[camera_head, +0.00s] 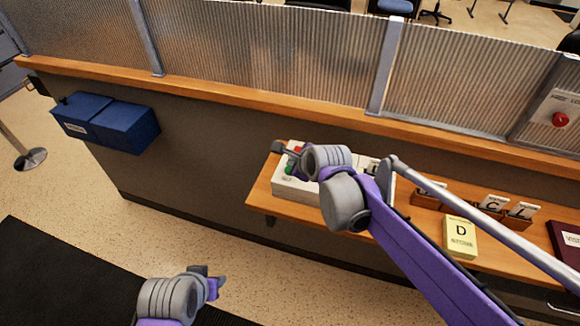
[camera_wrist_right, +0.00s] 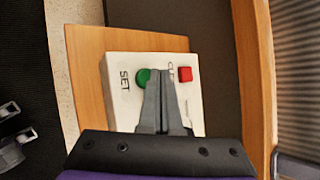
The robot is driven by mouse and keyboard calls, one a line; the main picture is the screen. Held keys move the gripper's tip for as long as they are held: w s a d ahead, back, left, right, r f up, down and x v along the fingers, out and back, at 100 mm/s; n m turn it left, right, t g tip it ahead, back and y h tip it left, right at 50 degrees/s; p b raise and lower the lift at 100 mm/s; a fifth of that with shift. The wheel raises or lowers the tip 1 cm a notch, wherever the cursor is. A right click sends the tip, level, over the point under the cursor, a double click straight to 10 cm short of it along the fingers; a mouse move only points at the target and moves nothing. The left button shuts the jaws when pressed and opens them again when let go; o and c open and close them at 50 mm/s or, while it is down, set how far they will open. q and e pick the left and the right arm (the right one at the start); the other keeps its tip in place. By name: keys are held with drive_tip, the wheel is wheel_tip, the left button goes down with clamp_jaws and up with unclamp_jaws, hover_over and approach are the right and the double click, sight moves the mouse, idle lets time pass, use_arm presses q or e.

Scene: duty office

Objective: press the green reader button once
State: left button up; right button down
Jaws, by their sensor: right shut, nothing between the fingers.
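The white reader box (camera_head: 292,188) sits on the left end of the wooden shelf, partly hidden behind my right wrist. Its green button (camera_wrist_right: 143,77), beside the word SET, shows in the right wrist view with its right side covered by my fingers. A red button (camera_wrist_right: 185,74) is on the same face. My right gripper (camera_wrist_right: 161,75) is shut and empty, its tips over the box between the two buttons; in the head view it (camera_head: 279,148) is at the box. I cannot tell whether it touches. My left gripper (camera_head: 213,280) is low at the bottom left, over the floor, away from the box.
A ribbed glass screen (camera_head: 270,50) rises behind. A blue box (camera_head: 125,128) hangs on the counter wall at left.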

use_arm(q)
drive_tip(key=shift+r, duration=0.15)
use_arm(e)
drive_tip(key=shift+r, duration=0.25)
drive_tip(key=shift+r+p, duration=1.35)
drive_tip(key=shift+r, duration=1.1)
use_arm(q)
drive_tip(key=r, duration=0.1)
drive_tip(key=w+r, duration=0.1)
drive_tip(key=r, duration=0.1)
drive_tip(key=shift+w+r, duration=0.35)
use_arm(e)
drive_tip(key=shift+f, duration=0.1)
use_arm(q)
drive_tip(key=shift+s, duration=0.1)
use_arm(e)
drive_tip(key=s+d+f+n+g+h, duration=0.1)
drive_tip(key=s+d+f+n, duration=0.2)
drive_tip(key=s+d+n, duration=0.2)
drive_tip(key=s+d+f+n+h, duration=0.1)
drive_tip(key=s+d+f+n, duration=0.2)
drive_tip(key=s+d+n, duration=0.3)
drive_tip(key=s+d+f+n+g+h, duration=0.1)
drive_tip(key=s+d+f+n, duration=0.3)
drive_tip(key=s+n, duration=0.7)
drive_tip(key=s+d, duration=0.2)
drive_tip(key=s, duration=0.2)
drive_tip(key=shift+s+g+h, duration=0.25)
drive_tip(key=shift+g+h, duration=0.05)
drive_tip(key=shift+h, duration=0.1)
